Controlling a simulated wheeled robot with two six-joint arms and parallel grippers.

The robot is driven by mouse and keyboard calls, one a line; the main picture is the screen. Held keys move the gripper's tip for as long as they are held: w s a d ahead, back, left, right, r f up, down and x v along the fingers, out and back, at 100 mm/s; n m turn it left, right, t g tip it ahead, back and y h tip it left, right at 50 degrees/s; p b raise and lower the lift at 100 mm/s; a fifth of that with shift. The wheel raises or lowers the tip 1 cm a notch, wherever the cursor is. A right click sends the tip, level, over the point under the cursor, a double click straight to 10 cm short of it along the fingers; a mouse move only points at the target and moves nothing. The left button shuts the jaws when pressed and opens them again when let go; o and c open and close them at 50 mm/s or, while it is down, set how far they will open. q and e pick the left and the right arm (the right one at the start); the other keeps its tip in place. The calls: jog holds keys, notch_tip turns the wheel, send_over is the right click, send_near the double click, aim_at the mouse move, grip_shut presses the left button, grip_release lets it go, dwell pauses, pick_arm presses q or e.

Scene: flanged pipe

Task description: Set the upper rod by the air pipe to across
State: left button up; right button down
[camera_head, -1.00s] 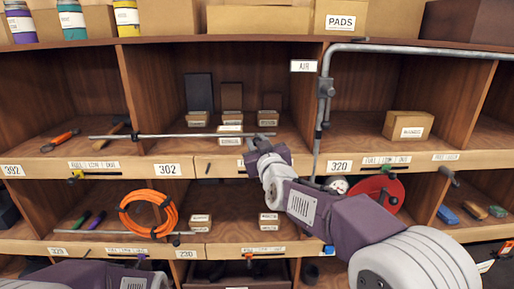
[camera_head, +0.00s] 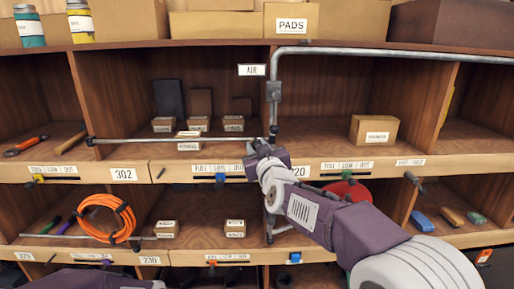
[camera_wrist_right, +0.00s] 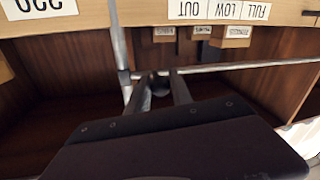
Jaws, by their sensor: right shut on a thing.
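The upper rod (camera_head: 165,140) is a thin grey bar lying level across the front of the upper middle bay. Its dark left end is at the left divider. Its right end is close to the air pipe (camera_head: 274,115), a grey upright pipe below the AIR label. My right gripper (camera_head: 260,148) is shut on the rod's right end, beside the pipe. In the right wrist view, upside down, the fingers (camera_wrist_right: 163,92) close around a dark end piece, the rod (camera_wrist_right: 250,66) runs right and the pipe (camera_wrist_right: 119,48) passes left. Whether rod and pipe touch is unclear.
Small boxes (camera_head: 188,141) stand close behind the rod. A larger box (camera_head: 374,129) sits in the right bay. Below are an orange hose coil (camera_head: 103,218), a lower rod (camera_head: 80,237) and a red reel (camera_head: 347,190) partly behind my right arm.

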jog(key=shift+d, duration=0.1)
jog(key=c, duration=1.4)
grip_release()
jog(key=shift+c, duration=0.2)
jog(key=o, duration=0.3)
jog(key=shift+d, duration=0.25)
jog(key=shift+s, duration=0.15)
jog(key=s+d+b, duration=0.1)
jog(key=s+b, duration=0.2)
jog(key=s, duration=0.5)
jog(key=shift+s+d, duration=0.3)
jog(key=shift+d, duration=0.1)
